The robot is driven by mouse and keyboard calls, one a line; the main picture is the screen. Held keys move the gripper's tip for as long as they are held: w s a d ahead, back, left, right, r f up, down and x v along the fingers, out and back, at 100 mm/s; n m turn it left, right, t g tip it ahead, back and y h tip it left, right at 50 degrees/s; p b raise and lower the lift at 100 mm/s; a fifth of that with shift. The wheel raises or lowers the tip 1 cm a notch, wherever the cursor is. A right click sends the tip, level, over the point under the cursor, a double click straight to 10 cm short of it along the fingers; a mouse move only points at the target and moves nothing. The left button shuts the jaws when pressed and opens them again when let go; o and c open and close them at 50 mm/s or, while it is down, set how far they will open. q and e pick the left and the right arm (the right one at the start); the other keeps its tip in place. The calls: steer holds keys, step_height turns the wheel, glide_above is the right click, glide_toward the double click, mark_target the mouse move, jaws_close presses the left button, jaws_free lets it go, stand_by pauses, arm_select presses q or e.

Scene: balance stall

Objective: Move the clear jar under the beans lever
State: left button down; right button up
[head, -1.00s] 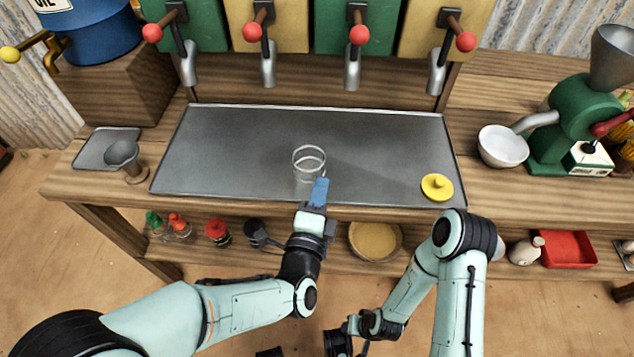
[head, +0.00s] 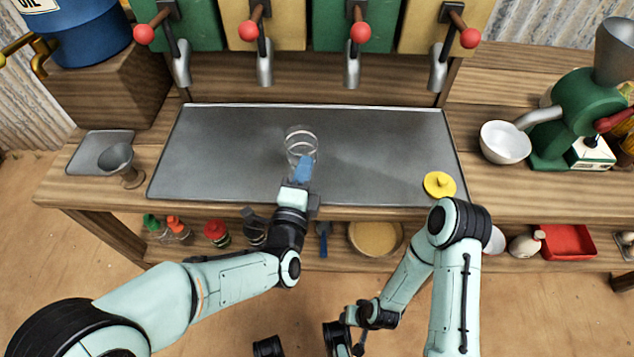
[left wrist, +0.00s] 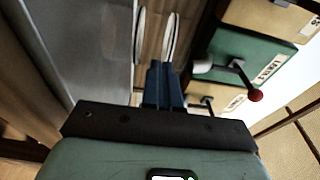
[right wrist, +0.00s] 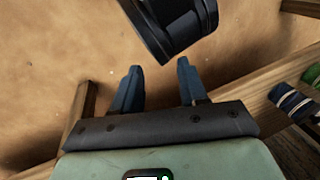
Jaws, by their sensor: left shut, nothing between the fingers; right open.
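The clear jar (head: 300,136) stands upright on the grey metal tray (head: 390,150), left of the tray's middle. Its rims also show in the left wrist view (left wrist: 171,38). My left gripper (head: 305,160) is shut and empty, with its blue fingertips at the jar's near side, touching or almost touching it. My right gripper (right wrist: 156,82) is open and empty, low in front of the bench. Several levers with red knobs, such as this one (head: 248,30), hang over metal spouts along the back. I cannot read which lever is beans.
A metal funnel (head: 120,162) stands left of the tray. A white bowl (head: 504,143) and green grinder (head: 560,125) are at the right. The tray behind the jar is clear.

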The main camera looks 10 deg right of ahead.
arm_select(q)
steer(key=w+a, duration=0.1)
steer(key=w, duration=0.2)
steer(key=w+a+b, duration=0.1)
steer(key=w, duration=0.3)
steer(key=w+a, duration=0.1)
steer(key=w, duration=0.2)
steer(key=shift+w+a+f, duration=0.15)
steer(key=shift+w+a, duration=0.2)
steer(key=shift+a, duration=0.05)
steer(key=shift+w+a, duration=0.15)
steer(key=shift+w, duration=0.3)
arm_select(e)
steer(key=shift+w+d+f+t, duration=0.15)
steer(key=shift+w+d+f, duration=0.2)
steer(key=shift+w, duration=0.2)
steer(key=shift+w+d+f+t, duration=0.2)
steer(key=shift+w+f, duration=0.15)
steer(key=shift+w, duration=0.15)
